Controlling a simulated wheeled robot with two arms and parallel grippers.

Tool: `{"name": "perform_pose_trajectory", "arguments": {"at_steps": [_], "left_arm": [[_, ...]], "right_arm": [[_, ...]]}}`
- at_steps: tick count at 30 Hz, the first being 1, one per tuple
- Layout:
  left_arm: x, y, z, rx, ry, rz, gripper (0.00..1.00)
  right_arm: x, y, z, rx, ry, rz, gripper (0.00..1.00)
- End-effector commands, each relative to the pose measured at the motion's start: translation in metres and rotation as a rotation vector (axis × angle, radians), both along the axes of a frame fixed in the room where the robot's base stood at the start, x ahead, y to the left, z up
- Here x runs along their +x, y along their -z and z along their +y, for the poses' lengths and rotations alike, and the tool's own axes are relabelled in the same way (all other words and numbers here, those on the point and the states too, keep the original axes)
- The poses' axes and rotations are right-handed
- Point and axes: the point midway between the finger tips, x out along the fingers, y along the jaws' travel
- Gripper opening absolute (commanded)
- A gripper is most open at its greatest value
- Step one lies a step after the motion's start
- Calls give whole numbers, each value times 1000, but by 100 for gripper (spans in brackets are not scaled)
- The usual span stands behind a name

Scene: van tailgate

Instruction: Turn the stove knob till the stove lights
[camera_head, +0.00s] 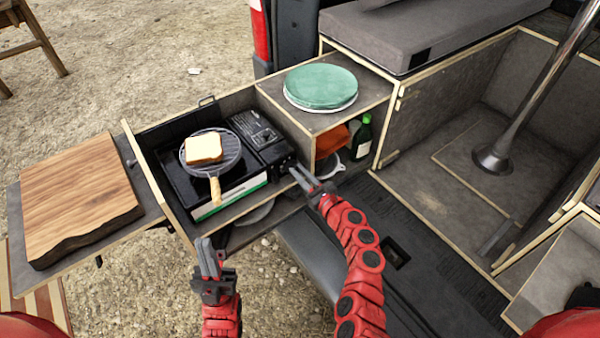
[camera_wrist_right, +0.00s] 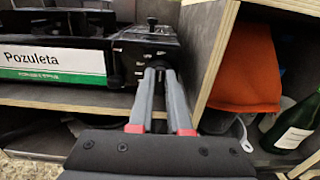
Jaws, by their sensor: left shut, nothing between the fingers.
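The black portable stove (camera_head: 262,140) sits in the pulled-out drawer, with a green and white label on its front. Its dark knob (camera_wrist_right: 158,62) is on the front of the stove's right-hand part, partly hidden by my right fingers. My right gripper (camera_head: 303,178) points at the knob; its fingertips (camera_wrist_right: 161,73) overlap it in the wrist view, with a narrow gap between them. I cannot tell whether they grip it. My left gripper (camera_head: 207,250) is shut and empty, in front of the drawer. No flame is visible.
Toast (camera_head: 204,148) lies on a round wire grill (camera_head: 226,168) over the stove. A wooden board (camera_head: 75,200) is at left. Green plates (camera_head: 321,86) top the cabinet; an orange cloth (camera_wrist_right: 246,70) and a green bottle (camera_head: 361,138) are inside, close right of my right gripper.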

Motion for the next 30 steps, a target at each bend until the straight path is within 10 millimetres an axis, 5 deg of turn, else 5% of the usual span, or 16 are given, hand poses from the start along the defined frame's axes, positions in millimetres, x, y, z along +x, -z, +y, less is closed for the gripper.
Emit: {"name": "perform_pose_trajectory", "arguments": {"at_steps": [16,30], "left_arm": [[0,6,0,0,0,0,0],[0,42,0,0,0,0,0]], "right_arm": [[0,1,0,-44,2,-33,0],[-3,6,4,-340,-2,-248,0]]}}
